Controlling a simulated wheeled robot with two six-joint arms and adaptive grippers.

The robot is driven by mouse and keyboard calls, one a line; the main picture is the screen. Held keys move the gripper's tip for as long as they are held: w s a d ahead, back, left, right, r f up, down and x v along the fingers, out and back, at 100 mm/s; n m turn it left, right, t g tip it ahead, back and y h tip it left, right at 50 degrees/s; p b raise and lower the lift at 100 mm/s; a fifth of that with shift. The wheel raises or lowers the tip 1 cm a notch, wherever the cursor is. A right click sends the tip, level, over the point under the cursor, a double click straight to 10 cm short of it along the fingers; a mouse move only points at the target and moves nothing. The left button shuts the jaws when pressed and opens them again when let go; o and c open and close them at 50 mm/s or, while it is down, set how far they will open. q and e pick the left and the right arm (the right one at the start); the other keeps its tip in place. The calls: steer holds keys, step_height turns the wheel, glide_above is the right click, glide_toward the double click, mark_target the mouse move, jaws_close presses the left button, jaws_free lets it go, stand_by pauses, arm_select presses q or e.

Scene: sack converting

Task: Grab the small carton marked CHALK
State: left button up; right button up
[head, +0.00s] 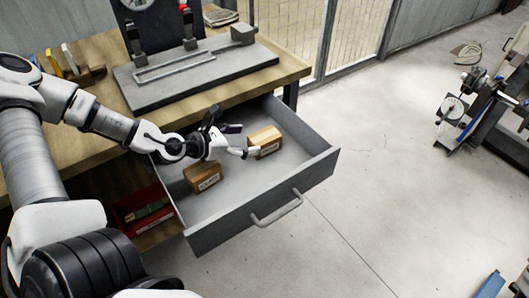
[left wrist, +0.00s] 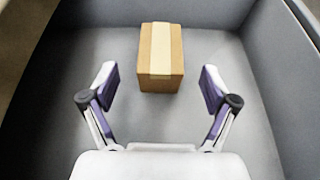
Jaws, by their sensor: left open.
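Two small brown cartons lie in the open grey drawer (head: 245,204). One carton (head: 265,142) is toward the back right, with a pale label on its near side. The other carton (head: 203,178) is at the front left, also with a pale label. The lettering is too small to read, so I cannot tell which is marked CHALK. My left gripper (head: 243,140) is open and empty, just left of the back-right carton. In the left wrist view, a carton (left wrist: 161,60) with a pale tape strip sits ahead, centred between the spread fingers (left wrist: 158,74). My right gripper is not in view.
The drawer walls and its front with a handle (head: 277,209) surround the cartons. The wooden bench (head: 90,115) above carries a grey metal fixture (head: 195,72). A red bin (head: 143,208) stands below the bench at left.

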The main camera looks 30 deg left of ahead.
mark_target(255, 139)
arm_select(q)
steer(key=shift+w+d+f+b, duration=0.2)
steer(key=shift+w+f+b, duration=0.3)
steer(key=shift+w+b, duration=0.1)
steer(key=shift+w+d+f+b, duration=0.2)
steer(key=shift+w+f+b, duration=0.25)
steer(key=shift+w, duration=0.1)
steer(key=shift+w+d+r+b, duration=0.1)
steer(key=shift+w+d+b, duration=0.1)
steer(key=shift+w+b, duration=0.2)
steer(key=b+x, duration=0.3)
steer(key=x, duration=0.1)
steer(key=shift+w+d, duration=0.1)
steer(key=shift+d, duration=0.1)
steer(key=shift+w+d, duration=0.1)
steer(key=shift+w, duration=0.15)
steer(key=shift+s+r, duration=0.1)
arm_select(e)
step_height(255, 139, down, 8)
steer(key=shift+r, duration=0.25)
arm_select(q)
steer(key=c, duration=1)
